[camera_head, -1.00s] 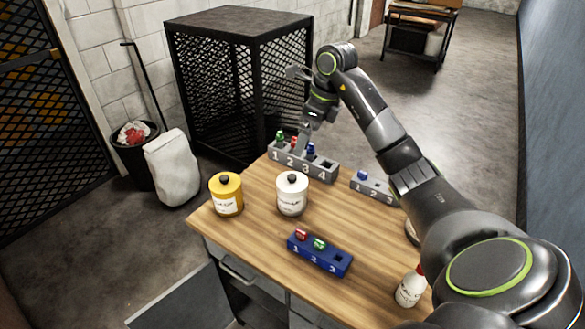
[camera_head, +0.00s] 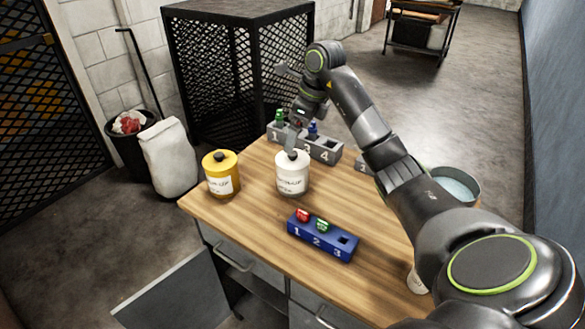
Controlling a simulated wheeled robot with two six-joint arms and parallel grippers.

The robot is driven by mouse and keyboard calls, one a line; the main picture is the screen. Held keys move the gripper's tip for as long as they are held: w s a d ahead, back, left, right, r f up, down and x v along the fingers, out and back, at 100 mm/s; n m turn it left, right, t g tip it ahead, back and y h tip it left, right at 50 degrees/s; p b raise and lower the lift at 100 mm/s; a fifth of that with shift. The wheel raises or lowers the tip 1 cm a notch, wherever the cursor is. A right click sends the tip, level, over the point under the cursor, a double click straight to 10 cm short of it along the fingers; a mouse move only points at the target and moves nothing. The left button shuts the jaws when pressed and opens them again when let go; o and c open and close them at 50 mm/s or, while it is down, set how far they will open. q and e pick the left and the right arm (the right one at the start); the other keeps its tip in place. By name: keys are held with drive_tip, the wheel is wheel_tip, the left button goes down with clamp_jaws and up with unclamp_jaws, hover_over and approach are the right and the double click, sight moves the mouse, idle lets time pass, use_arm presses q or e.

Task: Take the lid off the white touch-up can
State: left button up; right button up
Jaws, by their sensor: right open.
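The white touch-up can (camera_head: 292,180) stands upright on the wooden table. Its lid (camera_head: 292,160) is on, with a dark knob (camera_head: 293,154) on top. My right gripper (camera_head: 291,146) is open and points down just above the knob. Its fingers lie very close to the knob; I cannot tell whether they touch it. My left gripper is not in view.
A yellow can (camera_head: 221,178) with a dark knob stands to the left. A blue numbered block (camera_head: 322,238) holds a red and a green piece in front. A grey numbered block (camera_head: 327,150) stands behind the can. Bare tabletop (camera_head: 255,215) lies in front of the cans.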

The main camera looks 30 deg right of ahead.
sight(294, 153)
drive_tip(key=shift+x, duration=1.15)
drive_tip(key=shift+w+d+f, duration=0.1)
drive_tip(key=shift+f, duration=0.35)
drive_tip(key=x, duration=0.1)
drive_tip(key=p+x, duration=0.2)
drive_tip(key=shift+d+f, duration=0.1)
drive_tip(key=shift+f, duration=0.65)
drive_tip(key=c, duration=0.9)
